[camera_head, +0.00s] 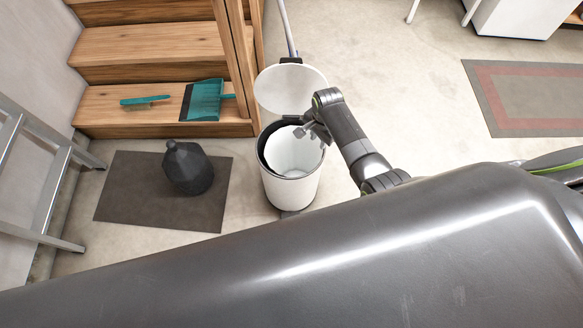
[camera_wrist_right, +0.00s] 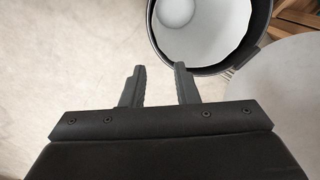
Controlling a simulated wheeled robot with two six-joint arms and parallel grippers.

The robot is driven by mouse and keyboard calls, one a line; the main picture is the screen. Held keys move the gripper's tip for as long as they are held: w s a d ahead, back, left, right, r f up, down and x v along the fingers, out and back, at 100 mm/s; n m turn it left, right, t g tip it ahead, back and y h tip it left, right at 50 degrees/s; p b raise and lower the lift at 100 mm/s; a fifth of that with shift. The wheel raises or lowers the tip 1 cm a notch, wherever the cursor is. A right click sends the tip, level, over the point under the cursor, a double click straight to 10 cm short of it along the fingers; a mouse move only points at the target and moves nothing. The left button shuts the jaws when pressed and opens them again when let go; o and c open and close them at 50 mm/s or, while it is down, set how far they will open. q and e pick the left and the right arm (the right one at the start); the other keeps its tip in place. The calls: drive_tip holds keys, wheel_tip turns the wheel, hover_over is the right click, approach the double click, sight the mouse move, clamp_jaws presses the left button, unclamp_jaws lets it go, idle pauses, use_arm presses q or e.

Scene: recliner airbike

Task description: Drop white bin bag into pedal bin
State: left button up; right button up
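The white pedal bin (camera_head: 290,190) stands on the floor in the middle of the head view, with its round lid (camera_head: 290,88) raised at the back. Its dark rim (camera_wrist_right: 205,70) also shows in the wrist view. A pale surface fills much of the bin's mouth, with a rounded white shape (camera_wrist_right: 175,12) inside; it may be the white bin bag, but I cannot tell for sure. My right gripper (camera_head: 306,132) is over the right part of the bin's mouth. In the wrist view its fingers (camera_wrist_right: 159,68) are apart with nothing between them. My left gripper is out of view.
A metal ladder (camera_head: 52,190) is at left.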

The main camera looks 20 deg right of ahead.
wheel_tip(320, 180, up, 17)
drive_tip(key=p, duration=0.2)
drive_tip(key=shift+s+d+r, duration=0.15)
drive_tip(key=shift+s+r, duration=0.05)
drive_tip(key=shift+s, duration=0.15)
idle(0.4)
drive_tip(key=s+d+f+n, duration=0.2)
drive_tip(key=s+f, duration=0.3)
drive_tip(key=f, duration=0.4)
drive_tip(key=s+d+f+n, duration=0.2)
drive_tip(key=s+f, duration=0.3)
drive_tip(key=f, duration=0.4)
drive_tip(key=s+d+f+n, duration=0.2)
drive_tip(key=s+f, duration=0.4)
drive_tip(key=f, duration=0.3)
drive_tip(key=s+d+f+n, duration=0.1)
drive_tip(key=s+f+n, duration=0.2)
drive_tip(key=s, duration=1)
drive_tip(key=s+d+f+n+h, duration=0.1)
drive_tip(key=s+f+n, duration=0.2)
drive_tip(key=s+f, duration=0.5)
drive_tip(key=s, duration=0.5)
drive_tip(key=shift+d+f+t, duration=0.15)
drive_tip(key=shift+t, duration=0.15)
